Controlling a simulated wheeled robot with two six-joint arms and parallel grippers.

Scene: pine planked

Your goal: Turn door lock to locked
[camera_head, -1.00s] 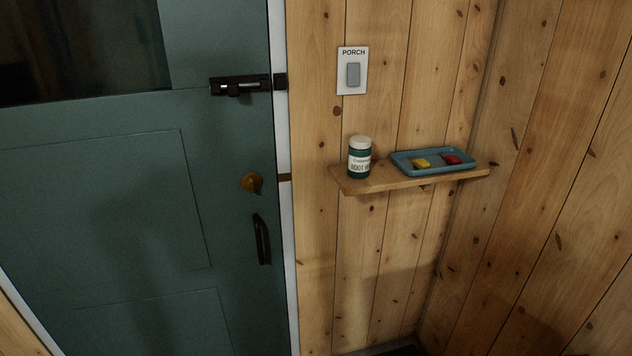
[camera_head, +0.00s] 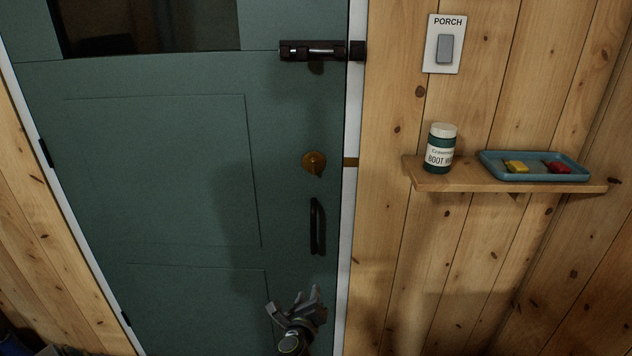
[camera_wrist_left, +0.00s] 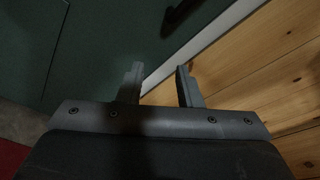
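The door lock is a round brass thumb-turn (camera_head: 314,162) on the green door (camera_head: 170,180), near its right edge. A black pull handle (camera_head: 317,226) is below it, and a dark slide bolt (camera_head: 320,50) is above it, reaching to the door frame. My left gripper (camera_head: 300,298) is low in front of the door, below the handle and well below the lock, touching neither. In the left wrist view its two fingers (camera_wrist_left: 160,86) stand apart with nothing between them. The lock is not in that view. My right gripper is not in view.
Right of the door, a wooden shelf (camera_head: 470,182) holds a boot wax jar (camera_head: 440,150) and a blue tray (camera_head: 490,168) with a yellow and a red item. A porch switch (camera_head: 444,48) is above. The door's front is clear around the lock.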

